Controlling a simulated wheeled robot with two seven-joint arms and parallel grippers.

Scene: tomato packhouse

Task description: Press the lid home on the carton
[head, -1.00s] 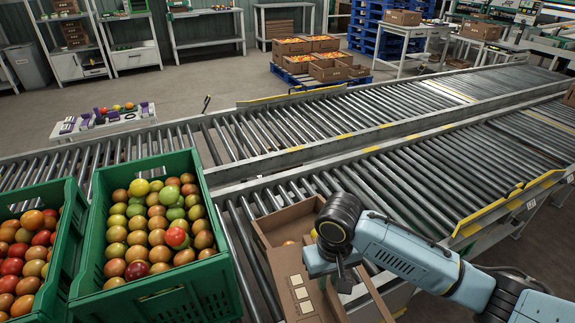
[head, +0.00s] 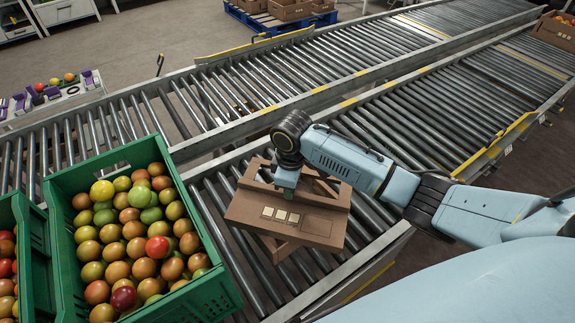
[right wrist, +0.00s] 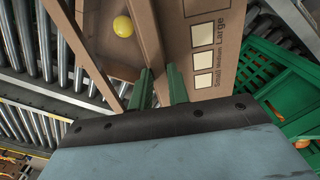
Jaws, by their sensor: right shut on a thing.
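The brown cardboard lid (head: 318,226), with pale squares printed on it, lies askew over the brown carton (head: 278,249) on the near conveyor. Carton parts show behind and below the lid, so they are not lined up. My right gripper (head: 286,186) is shut on the lid's far edge. In the right wrist view its green fingers (right wrist: 160,88) pinch the edge of the lid (right wrist: 228,22), printed Small, Medium, Large. A yellow tomato (right wrist: 122,26) shows in the open part of the carton. Whether the lid touches the carton is unclear. My left gripper is out of view.
A green crate of tomatoes (head: 62,222) stands left of the carton, with another at the left edge. Rollers (head: 410,120) run free to the upper right. A side rail (head: 360,270) borders the near conveyor. A second conveyor lies beyond.

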